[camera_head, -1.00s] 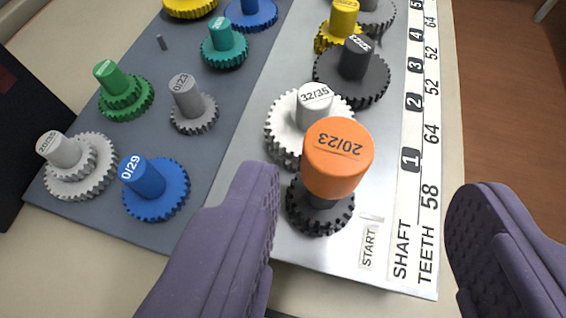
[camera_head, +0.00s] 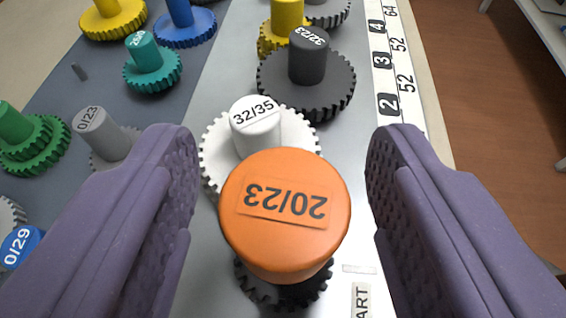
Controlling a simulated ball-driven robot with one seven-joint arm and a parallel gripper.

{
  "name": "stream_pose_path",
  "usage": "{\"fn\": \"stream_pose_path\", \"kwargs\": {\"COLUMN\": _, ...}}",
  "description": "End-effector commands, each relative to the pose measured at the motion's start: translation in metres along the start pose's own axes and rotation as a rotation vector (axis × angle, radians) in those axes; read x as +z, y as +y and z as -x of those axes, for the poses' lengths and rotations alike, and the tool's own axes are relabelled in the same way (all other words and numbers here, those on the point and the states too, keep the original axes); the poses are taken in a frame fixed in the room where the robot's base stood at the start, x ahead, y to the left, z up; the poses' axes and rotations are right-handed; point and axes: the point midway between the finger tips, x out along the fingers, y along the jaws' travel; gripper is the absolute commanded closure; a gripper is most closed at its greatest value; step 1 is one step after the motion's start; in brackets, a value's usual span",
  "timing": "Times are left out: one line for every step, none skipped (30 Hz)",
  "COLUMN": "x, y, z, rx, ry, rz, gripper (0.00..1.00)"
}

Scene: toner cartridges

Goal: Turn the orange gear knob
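The orange knob (camera_head: 285,238), labelled 20/23 upside down in the picture, stands on a dark toothed gear (camera_head: 262,287) on the silver board. My gripper (camera_head: 283,190) is open, with one purple finger left of the knob and one right of it. A visible gap lies between the knob and each finger, so neither touches it. The knob hides most of its own gear.
A white 32/35 gear (camera_head: 222,160) sits right behind the knob, and a black 32/23 gear (camera_head: 325,85) stands farther back. The dark left panel holds several spare gears, including a teal one (camera_head: 150,72). Brown floor (camera_head: 500,110) lies to the right.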

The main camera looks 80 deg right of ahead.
Motion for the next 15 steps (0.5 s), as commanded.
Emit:
{"fn": "stream_pose_path", "kwargs": {"x": 0.0, "y": 0.0, "z": 0.0001, "rx": 0.0, "ry": 0.0, "rz": 0.0, "gripper": 0.5}}
{"fn": "stream_pose_path", "kwargs": {"x": 0.0, "y": 0.0, "z": 0.0001, "rx": 0.0, "ry": 0.0, "rz": 0.0, "gripper": 0.57}}
{"fn": "stream_pose_path", "kwargs": {"x": 0.0, "y": 0.0, "z": 0.0002, "rx": 0.0, "ry": 0.0, "rz": 0.0, "gripper": 0.66}}
{"fn": "stream_pose_path", "kwargs": {"x": 0.0001, "y": 0.0, "z": 0.0002, "rx": 0.0, "ry": 0.0, "rz": 0.0, "gripper": 0.73}}
{"fn": "stream_pose_path", "kwargs": {"x": 0.0001, "y": -0.0001, "z": 0.0002, "rx": 0.0, "ry": 0.0, "rz": 0.0, "gripper": 0.8}}
{"fn": "stream_pose_path", "kwargs": {"x": 0.0001, "y": -0.0001, "z": 0.0002, "rx": 0.0, "ry": 0.0, "rz": 0.0, "gripper": 0.89}}
{"fn": "stream_pose_path", "kwargs": {"x": 0.0001, "y": -0.0001, "z": 0.0003, "rx": 0.0, "ry": 0.0, "rz": 0.0, "gripper": 0.94}}
{"fn": "stream_pose_path", "kwargs": {"x": 0.0001, "y": -0.0001, "z": 0.0003, "rx": 0.0, "ry": 0.0, "rz": 0.0, "gripper": 0.94}}
{"fn": "stream_pose_path", "kwargs": {"x": 0.0001, "y": -0.0001, "z": 0.0003, "rx": -0.001, "ry": 0.0, "rz": 0.001, "gripper": 0.94}}
{"fn": "stream_pose_path", "kwargs": {"x": 0.0001, "y": -0.0001, "z": 0.0004, "rx": -0.002, "ry": 0.0, "rz": 0.001, "gripper": 0.94}}
{"fn": "stream_pose_path", "kwargs": {"x": 0.0001, "y": -0.0001, "z": 0.0005, "rx": -0.003, "ry": -0.001, "rz": 0.002, "gripper": 0.94}}
{"fn": "stream_pose_path", "kwargs": {"x": 0.0002, "y": 0.0, "z": 0.0006, "rx": -0.007, "ry": -0.001, "rz": 0.003, "gripper": 0.94}}
{"fn": "stream_pose_path", "kwargs": {"x": 0.0002, "y": 0.0001, "z": 0.0008, "rx": -0.011, "ry": -0.001, "rz": 0.004, "gripper": 0.94}}
{"fn": "stream_pose_path", "kwargs": {"x": 0.0002, "y": 0.0001, "z": 0.0009, "rx": -0.016, "ry": -0.001, "rz": 0.006, "gripper": 0.94}}
{"fn": "stream_pose_path", "kwargs": {"x": 0.0002, "y": 0.0003, "z": 0.0009, "rx": -0.025, "ry": -0.001, "rz": 0.01, "gripper": 0.94}}
